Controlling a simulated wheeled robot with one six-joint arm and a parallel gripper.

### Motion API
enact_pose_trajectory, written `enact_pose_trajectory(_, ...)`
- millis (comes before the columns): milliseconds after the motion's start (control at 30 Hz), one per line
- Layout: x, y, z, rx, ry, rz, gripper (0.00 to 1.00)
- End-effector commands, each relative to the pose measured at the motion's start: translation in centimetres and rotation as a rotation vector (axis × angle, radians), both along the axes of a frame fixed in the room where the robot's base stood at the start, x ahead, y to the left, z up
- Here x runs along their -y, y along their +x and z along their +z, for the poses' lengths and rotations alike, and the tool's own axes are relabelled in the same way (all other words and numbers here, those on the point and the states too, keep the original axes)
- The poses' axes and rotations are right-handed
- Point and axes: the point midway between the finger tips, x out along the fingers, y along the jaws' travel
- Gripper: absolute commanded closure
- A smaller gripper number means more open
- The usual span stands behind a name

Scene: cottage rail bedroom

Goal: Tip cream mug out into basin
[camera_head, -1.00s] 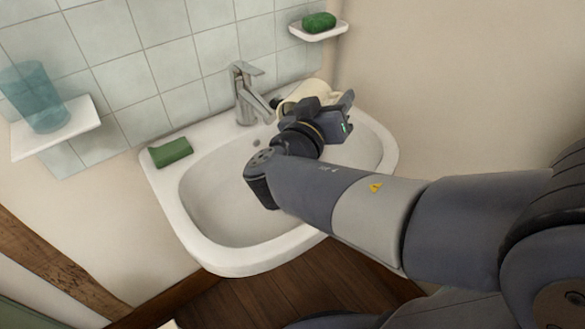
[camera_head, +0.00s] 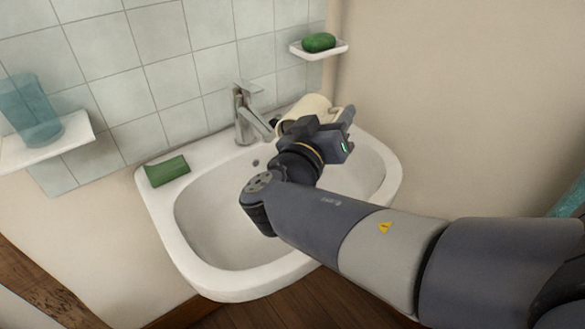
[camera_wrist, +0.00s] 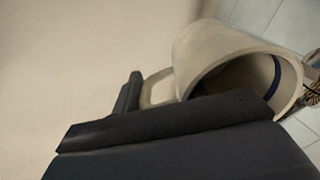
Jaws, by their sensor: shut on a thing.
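The cream mug (camera_head: 304,108) is held by my gripper (camera_head: 338,123) above the back right part of the basin (camera_head: 205,226). It lies tilted on its side rather than upright, and my gripper partly hides it in the head view. In the wrist view the mug (camera_wrist: 207,52) shows its open mouth towards the lower right, with a dark blue band inside the rim. My gripper (camera_wrist: 130,105) is shut on its handle (camera_wrist: 158,88) there. I cannot see any contents coming out.
A chrome tap (camera_head: 245,112) stands at the basin's back, just left of the mug. A green bar (camera_head: 167,171) lies on the left rim. A shelf with a blue glass (camera_head: 30,112) is at left; a soap dish (camera_head: 330,50) with green soap (camera_head: 318,42) hangs above right.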

Motion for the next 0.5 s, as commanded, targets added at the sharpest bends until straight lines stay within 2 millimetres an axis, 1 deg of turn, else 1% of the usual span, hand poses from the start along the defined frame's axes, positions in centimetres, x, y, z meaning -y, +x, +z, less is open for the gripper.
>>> enact_pose_trajectory(33, 0.1, 0.2, 1.0, -0.024, 0.010, 0.000, 1.00)
enact_pose_trajectory(333, 0.6, 1.0, 0.1, -0.158, 0.091, -0.001, 1.00)
enact_pose_trajectory(500, 0.7, 1.2, -1.0, -0.198, 0.119, 0.001, 1.00)
